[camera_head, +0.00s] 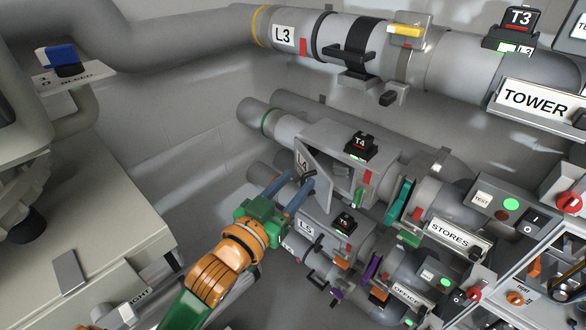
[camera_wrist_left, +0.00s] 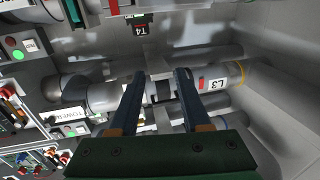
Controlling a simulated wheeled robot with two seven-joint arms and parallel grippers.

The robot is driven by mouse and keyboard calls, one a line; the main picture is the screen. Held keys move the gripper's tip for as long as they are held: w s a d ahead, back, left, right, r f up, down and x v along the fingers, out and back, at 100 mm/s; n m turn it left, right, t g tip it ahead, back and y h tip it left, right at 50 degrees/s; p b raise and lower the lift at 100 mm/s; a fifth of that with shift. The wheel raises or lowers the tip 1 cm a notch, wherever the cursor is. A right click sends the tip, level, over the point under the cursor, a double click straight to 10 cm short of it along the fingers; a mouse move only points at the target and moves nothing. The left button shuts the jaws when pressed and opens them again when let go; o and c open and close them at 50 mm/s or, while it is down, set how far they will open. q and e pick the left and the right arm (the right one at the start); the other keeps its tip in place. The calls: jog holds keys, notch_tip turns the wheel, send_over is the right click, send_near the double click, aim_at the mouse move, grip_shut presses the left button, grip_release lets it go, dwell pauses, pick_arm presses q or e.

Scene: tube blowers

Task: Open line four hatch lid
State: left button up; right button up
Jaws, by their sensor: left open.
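The line four hatch lid (camera_head: 318,180) is a grey panel with an L4 label, on the left side of the grey line four box (camera_head: 335,133) in the head view. It stands swung out from the box, and the opening (camera_head: 343,178) shows to its right. A dark handle (camera_head: 308,173) is on the lid. My left gripper (camera_head: 298,182) has its blue fingers apart at the lid's outer face, close to the handle; I cannot tell whether they touch. In the left wrist view the fingers (camera_wrist_left: 157,78) are spread with nothing held between them. My right gripper is not in view.
A black T4 unit (camera_head: 361,146) sits on top of the box. The L3 pipe (camera_head: 340,38) runs above, and the L5 pipe (camera_head: 300,243) lies below. The STORES panel (camera_head: 450,234) is to the right. A grey cabinet (camera_head: 85,225) stands at left.

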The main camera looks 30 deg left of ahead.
aim_at(304, 176)
pick_arm(q)
jog(key=shift+s+d+r, duration=0.15)
jog(key=shift+s+r, duration=0.1)
jog(key=shift+s, duration=0.35)
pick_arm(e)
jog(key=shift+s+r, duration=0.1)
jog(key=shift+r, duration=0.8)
pick_arm(q)
jog(key=shift+c, duration=0.3)
